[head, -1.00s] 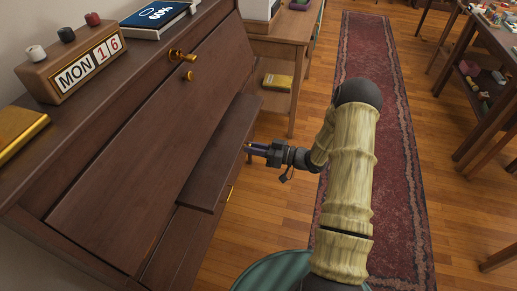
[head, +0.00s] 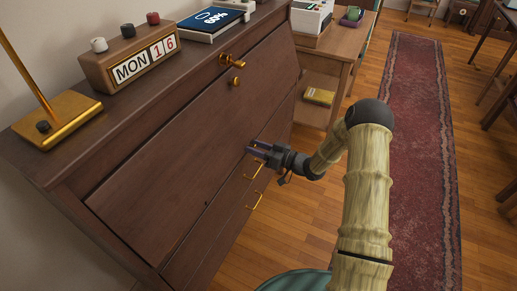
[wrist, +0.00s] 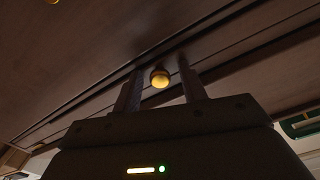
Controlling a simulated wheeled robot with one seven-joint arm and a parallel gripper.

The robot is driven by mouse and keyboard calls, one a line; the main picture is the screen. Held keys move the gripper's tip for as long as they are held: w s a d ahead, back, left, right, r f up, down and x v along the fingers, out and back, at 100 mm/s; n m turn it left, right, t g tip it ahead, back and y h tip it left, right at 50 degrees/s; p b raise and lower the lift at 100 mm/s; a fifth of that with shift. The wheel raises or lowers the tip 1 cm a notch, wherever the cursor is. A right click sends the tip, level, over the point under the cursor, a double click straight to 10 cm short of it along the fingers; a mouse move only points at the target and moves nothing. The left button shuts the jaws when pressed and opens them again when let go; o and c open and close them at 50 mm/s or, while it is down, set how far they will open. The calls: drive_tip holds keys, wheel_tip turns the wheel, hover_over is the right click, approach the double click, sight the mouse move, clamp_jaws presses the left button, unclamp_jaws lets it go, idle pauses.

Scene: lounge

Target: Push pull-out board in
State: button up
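The dark wooden desk (head: 185,140) has a closed slanted front. The pull-out board no longer juts out below it; its front edge appears level with the desk face, as a narrow strip between dark seams in the wrist view (wrist: 222,48). A small round brass knob (wrist: 160,77) on the strip sits between my fingers, with gaps on both sides. My gripper (head: 256,151) is open at the desk face, its fingertips at or very near the wood. Whether they touch it I cannot tell.
Brass drawer handles (head: 254,200) stick out below my gripper. A brass key and knob (head: 232,62) are on the upper front. A calendar block (head: 130,62), a book (head: 210,22) and a brass lamp base (head: 58,120) stand on top. A side table (head: 340,45) is beyond; a red rug (head: 415,130) lies right.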

drive_tip(key=shift+s+f, duration=0.1)
drive_tip(key=v, duration=1.7)
drive_tip(key=shift+p, duration=0.4)
drive_tip(key=shift+d, duration=0.15)
